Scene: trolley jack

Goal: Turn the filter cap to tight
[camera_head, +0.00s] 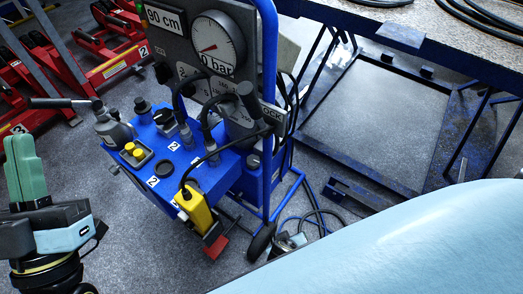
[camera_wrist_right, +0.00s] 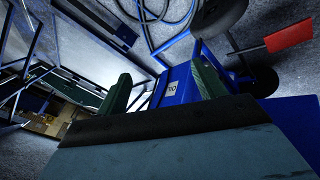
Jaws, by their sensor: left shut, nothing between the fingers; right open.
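A blue hydraulic trolley (camera_head: 205,170) stands in the middle of the head view, with several dark caps and fittings on its top. One is a black knobbed cap (camera_head: 143,106) at the back left; another is a dark round cap (camera_head: 253,162) at the right. I cannot tell for sure which is the filter cap. My left gripper (camera_head: 24,140) is shut and empty, left of the trolley and apart from it. My right gripper (camera_wrist_right: 163,70) is open, with a blue box marked OIL (camera_wrist_right: 173,88) showing beyond its fingers. The right gripper does not show in the head view.
A pressure gauge (camera_head: 217,42) is on the upright panel. A yellow pendant (camera_head: 194,210) hangs at the trolley's front. A red pedal (camera_wrist_right: 290,37) and hoses (camera_head: 310,218) are low down. Red jacks (camera_head: 105,50) stand back left; a blue frame (camera_head: 400,175) is at right.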

